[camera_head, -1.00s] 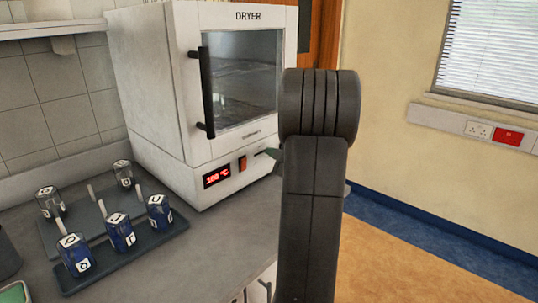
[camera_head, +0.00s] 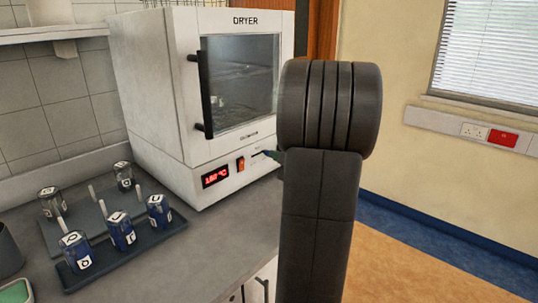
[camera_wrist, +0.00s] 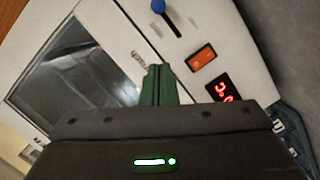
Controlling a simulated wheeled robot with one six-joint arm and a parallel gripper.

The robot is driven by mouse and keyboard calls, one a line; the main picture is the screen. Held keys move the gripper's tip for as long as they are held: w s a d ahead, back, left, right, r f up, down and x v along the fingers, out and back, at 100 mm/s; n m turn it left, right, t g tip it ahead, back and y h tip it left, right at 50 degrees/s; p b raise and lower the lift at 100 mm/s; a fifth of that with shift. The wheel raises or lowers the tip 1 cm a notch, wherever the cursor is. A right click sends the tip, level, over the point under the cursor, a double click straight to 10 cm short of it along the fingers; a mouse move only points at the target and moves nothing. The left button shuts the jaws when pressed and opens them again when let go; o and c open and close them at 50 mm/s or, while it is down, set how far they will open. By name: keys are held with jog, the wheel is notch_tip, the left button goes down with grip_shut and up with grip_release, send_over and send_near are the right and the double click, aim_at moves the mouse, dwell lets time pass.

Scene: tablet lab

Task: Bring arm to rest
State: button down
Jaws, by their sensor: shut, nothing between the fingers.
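My arm rises in front of the camera in the head view and hides part of the room behind it. Only a small tip of my gripper (camera_head: 275,155) shows there, left of the arm, in front of the dryer's lower panel. In the wrist view my gripper (camera_wrist: 160,72) has its green fingers together with nothing between them. The white dryer (camera_head: 160,105) stands on the counter with its door shut. It also fills much of the wrist view (camera_wrist: 105,25), tilted, with its blue-tipped lever, orange switch and red display.
On the grey counter (camera_head: 215,235), left of my arm, a dark tray (camera_head: 150,250) holds several blue-filled jars. Another tray (camera_head: 55,235) with jars lies behind it. A green-filled container (camera_head: 15,292) sits at the left edge. The floor (camera_head: 400,270) at right is clear.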

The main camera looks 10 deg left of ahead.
jog(key=shift+v, duration=1.45)
jog(key=shift+a, duration=0.15)
jog(key=x, duration=0.9)
jog(key=shift+w+a, duration=0.1)
jog(key=shift+w+d+f, duration=0.35)
jog(key=shift+w+f, duration=0.15)
jog(key=shift+w, duration=0.3)
jog(key=shift+w+d+f, duration=0.4)
jog(key=shift+w+f, duration=0.1)
jog(key=shift+w, duration=0.25)
jog(key=shift+r, duration=0.1)
